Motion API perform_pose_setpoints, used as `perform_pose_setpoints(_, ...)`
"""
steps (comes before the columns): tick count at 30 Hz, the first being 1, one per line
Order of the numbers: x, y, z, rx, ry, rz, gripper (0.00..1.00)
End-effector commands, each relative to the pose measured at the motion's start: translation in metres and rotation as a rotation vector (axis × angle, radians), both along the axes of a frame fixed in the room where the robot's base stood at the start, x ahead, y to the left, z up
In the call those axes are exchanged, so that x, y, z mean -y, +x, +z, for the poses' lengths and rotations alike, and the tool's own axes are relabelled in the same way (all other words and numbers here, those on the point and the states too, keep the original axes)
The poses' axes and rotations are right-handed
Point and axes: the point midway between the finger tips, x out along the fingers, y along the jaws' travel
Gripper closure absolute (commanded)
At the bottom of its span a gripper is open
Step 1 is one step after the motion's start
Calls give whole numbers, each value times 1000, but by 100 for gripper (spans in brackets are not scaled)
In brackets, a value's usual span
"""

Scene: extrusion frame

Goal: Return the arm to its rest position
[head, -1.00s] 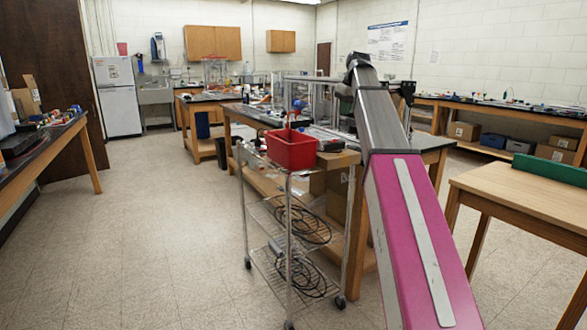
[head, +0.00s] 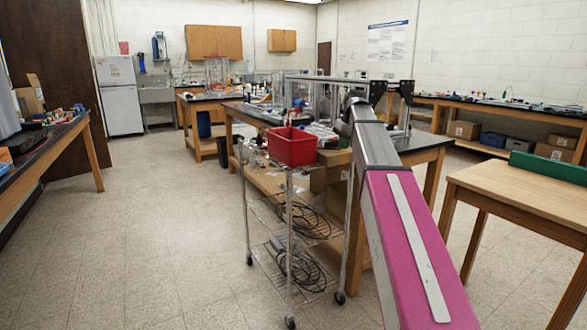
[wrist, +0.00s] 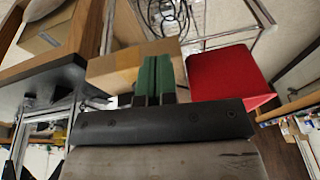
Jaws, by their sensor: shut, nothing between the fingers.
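My arm (head: 405,235), with a pink cover and a grey link, reaches from the lower right of the head view toward the bench with the metal frame (head: 325,78). In the wrist view my gripper (wrist: 157,62) shows two green fingers side by side, closed together with nothing held between them. The fingers show in front of a cardboard box (wrist: 112,72), with a red bin (wrist: 218,72) to their right. I cannot tell the fingers' distance from the box. In the head view the gripper's fingers cannot be made out.
The red bin (head: 291,147) stands on a wire cart (head: 290,220) with coiled cables on its lower shelves. A black-topped bench (head: 425,143) is behind my arm. A wooden table (head: 530,198) with a green edge piece stands at the right. The floor at left is clear.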

Motion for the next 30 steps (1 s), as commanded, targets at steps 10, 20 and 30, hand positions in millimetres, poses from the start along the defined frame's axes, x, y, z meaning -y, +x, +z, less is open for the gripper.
perform_pose_setpoints(10,-4,-53,-152,-69,-15,-123,100)
perform_pose_setpoints(20,-5,-121,-274,-127,-38,-237,100)
perform_pose_setpoints(30,-6,-210,-376,-180,-72,-343,100)
